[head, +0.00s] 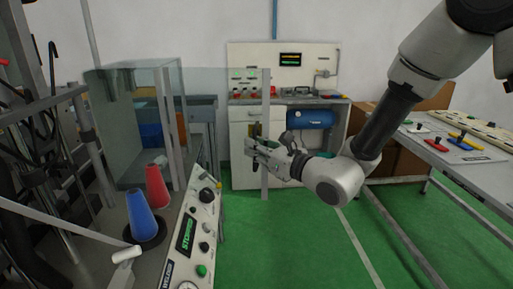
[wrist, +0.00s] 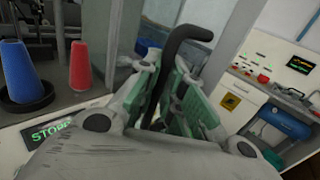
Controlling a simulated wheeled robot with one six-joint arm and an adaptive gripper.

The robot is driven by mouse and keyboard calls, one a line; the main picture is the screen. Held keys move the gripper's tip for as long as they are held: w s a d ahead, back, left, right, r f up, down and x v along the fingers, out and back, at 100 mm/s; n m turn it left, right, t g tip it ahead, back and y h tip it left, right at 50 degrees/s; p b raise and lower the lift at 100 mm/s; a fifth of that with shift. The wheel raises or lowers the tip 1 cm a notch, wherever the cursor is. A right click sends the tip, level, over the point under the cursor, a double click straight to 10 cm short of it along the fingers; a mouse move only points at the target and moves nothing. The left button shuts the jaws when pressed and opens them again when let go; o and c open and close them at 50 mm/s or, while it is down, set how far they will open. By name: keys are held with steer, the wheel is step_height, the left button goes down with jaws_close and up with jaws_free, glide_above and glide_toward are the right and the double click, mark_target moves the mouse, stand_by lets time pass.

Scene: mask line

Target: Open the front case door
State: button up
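The clear-walled case (head: 130,115) stands on the machine at the left. A grey upright bar (head: 266,95), which looks like the free edge of the door, stands well to the right of the case's front post. A dark handle shows beside this bar; in the wrist view it is a black bent handle (wrist: 181,38). My gripper (head: 262,148) is at the handle, with its green-padded fingers (wrist: 172,95) on both sides of it, seemingly closed on it. The handle's lower part is hidden between the fingers. The door's pane is hard to make out.
A blue cone (head: 140,215) and a red cone (head: 157,187) stand by the control panel (head: 197,230), whose screen is green. A cabinet bench (head: 243,160) is behind. A table (head: 460,165) stands right. Green floor (head: 300,240) is clear between.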

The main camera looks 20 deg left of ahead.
steer(key=o, duration=0.4)
steer(key=shift+a, duration=0.1)
steer(key=v, duration=1.2)
